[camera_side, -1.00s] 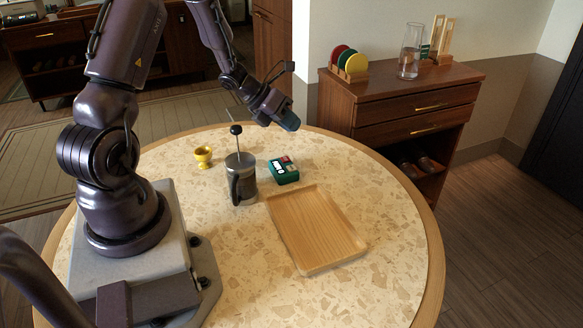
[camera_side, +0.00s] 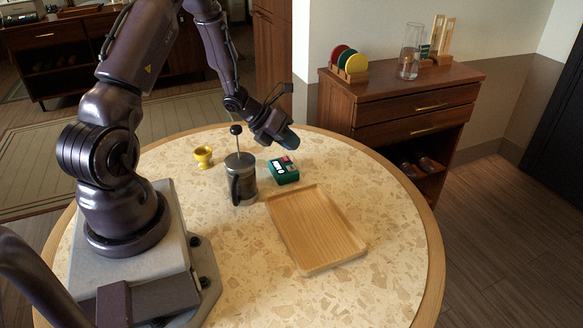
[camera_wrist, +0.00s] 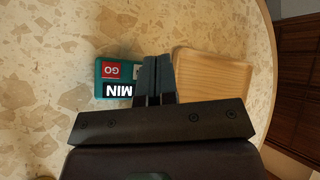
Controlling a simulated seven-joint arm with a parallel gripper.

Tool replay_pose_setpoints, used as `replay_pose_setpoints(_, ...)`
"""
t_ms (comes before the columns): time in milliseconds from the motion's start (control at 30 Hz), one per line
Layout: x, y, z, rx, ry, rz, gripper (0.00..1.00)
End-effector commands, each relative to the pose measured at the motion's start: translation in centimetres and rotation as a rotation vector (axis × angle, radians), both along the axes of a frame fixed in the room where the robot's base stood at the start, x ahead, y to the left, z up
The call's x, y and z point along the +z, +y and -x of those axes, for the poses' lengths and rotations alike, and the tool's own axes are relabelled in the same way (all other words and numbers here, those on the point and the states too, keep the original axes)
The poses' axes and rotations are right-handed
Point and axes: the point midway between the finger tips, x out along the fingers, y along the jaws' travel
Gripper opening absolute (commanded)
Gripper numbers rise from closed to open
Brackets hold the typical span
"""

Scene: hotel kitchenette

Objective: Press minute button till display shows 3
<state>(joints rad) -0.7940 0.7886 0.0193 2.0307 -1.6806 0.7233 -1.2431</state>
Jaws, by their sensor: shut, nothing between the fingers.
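A small green timer (camera_side: 284,171) sits on the round table, just beyond the wooden tray. In the wrist view the timer (camera_wrist: 99,72) shows a red button marked GO (camera_wrist: 112,71) and a black-and-white button marked MIN (camera_wrist: 119,90). Its display cannot be read; my fingers cover part of the timer's right side in the wrist view. My gripper (camera_side: 291,140) is above the timer, slightly to its far right side, apart from it. In the wrist view my gripper (camera_wrist: 157,62) is shut, its two fingers together with nothing between them.
A wooden tray (camera_side: 339,259) lies in front of the timer. A French press (camera_side: 243,184) with a raised plunger knob stands close to its left, and a yellow egg cup (camera_side: 203,156) is farther left. The table (camera_side: 392,290) is clear at front right.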

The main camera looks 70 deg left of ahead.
Motion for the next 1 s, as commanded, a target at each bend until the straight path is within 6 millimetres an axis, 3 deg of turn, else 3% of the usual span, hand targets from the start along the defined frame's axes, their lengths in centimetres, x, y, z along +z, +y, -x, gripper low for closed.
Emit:
replay_pose_setpoints(300, -3.1, 0.0, 0.0, 0.0, 0.001, 0.002, 0.0)
replay_pose_setpoints(1000, -3.5, 0.0, 0.0, 0.0, -0.001, -0.001, 0.0)
